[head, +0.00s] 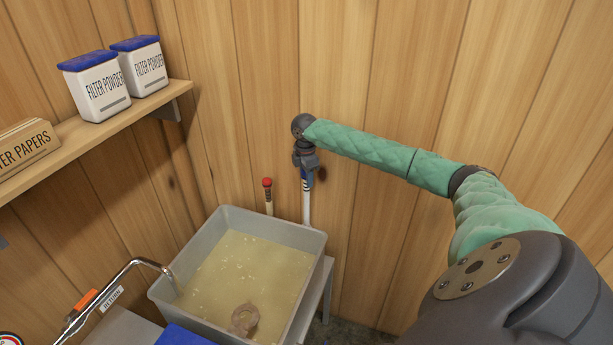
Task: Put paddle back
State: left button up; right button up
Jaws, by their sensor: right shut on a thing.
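My right gripper (307,172) points down beside the wooden wall, just beyond the tub's far right corner. It is shut on a slim, upright white shaft (306,205), apparently the paddle's. A bit of blue shows on the shaft at the jaws. The shaft's lower end is hidden behind the tub rim, so I cannot tell whether it rests on anything. To its left, a pale stick with a red top (267,183) stands upright behind the tub, apart from my gripper. My left gripper is not in view.
A grey tub (222,225) of cloudy yellow liquid holds a brown round object (244,318). A metal pipe (140,263) with an orange part reaches its left rim. A wall shelf (120,117) at left carries two filter powder boxes (97,88) and a filter papers box (25,151).

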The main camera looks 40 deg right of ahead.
aim_at(307, 191)
jog(key=shift+f, duration=0.15)
jog(key=shift+f+b, duration=0.6)
jog(key=shift+f, duration=2.9)
jog(key=o, duration=1.8)
jog(key=shift+o, duration=0.2)
jog(key=shift+r, duration=0.15)
